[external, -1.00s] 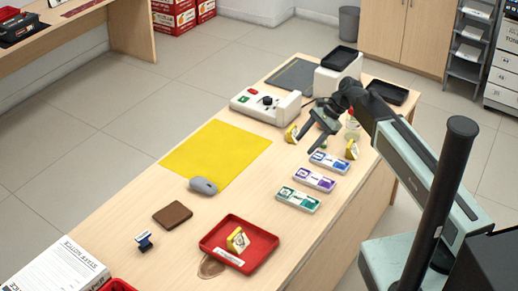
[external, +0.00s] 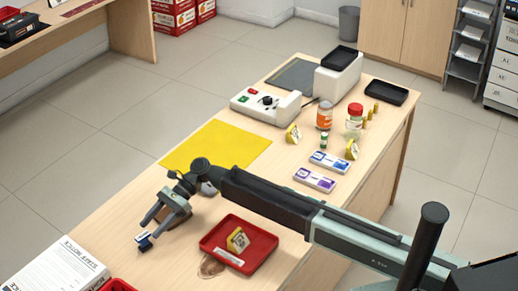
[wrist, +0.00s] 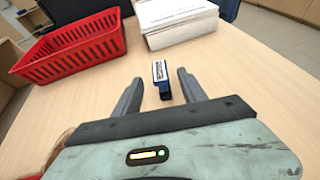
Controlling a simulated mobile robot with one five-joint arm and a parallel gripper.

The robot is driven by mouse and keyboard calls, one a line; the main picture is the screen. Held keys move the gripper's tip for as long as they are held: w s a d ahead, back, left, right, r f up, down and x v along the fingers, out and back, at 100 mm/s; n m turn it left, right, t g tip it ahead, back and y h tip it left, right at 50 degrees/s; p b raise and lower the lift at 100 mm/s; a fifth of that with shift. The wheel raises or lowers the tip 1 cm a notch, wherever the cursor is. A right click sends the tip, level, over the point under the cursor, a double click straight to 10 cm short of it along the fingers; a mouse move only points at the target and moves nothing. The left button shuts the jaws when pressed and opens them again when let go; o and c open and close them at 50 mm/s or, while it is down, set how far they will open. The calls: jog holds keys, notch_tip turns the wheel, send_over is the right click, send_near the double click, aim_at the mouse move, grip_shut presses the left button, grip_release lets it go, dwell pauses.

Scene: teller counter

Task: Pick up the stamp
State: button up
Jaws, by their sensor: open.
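The stamp (external: 143,240) is small, blue and white with a dark part, and stands on the wooden counter at the lower left in the external view. In the wrist view the stamp (wrist: 161,79) is just ahead of my gripper, roughly centred between the fingers. My gripper (external: 149,226) is open and empty. It is low over the counter by the stamp. Its fingers (wrist: 157,88) lie to either side of the stamp's near end in the wrist view. I cannot tell whether they touch it.
A red basket (wrist: 75,50) and a white paper stack (wrist: 176,22) stand beyond the stamp. A red tray (external: 215,246) with a yellow block (external: 238,239) is to the right. A yellow mat (external: 225,142) lies behind.

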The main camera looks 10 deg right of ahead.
aim_at(138, 239)
jog(key=b+x, duration=0.2)
jog(key=x, duration=0.3)
jog(key=shift+a+f, duration=0.1)
jog(key=shift+a, duration=0.05)
grip_shut()
jog(key=shift+r+p, duration=0.85)
notch_tip(138, 239, up, 2)
jog(key=shift+r+p, duration=0.1)
jog(key=shift+p, duration=1.05)
jog(key=s+d+r+p, duration=0.1)
jog(key=s+d, duration=0.7)
jog(key=d, duration=0.6)
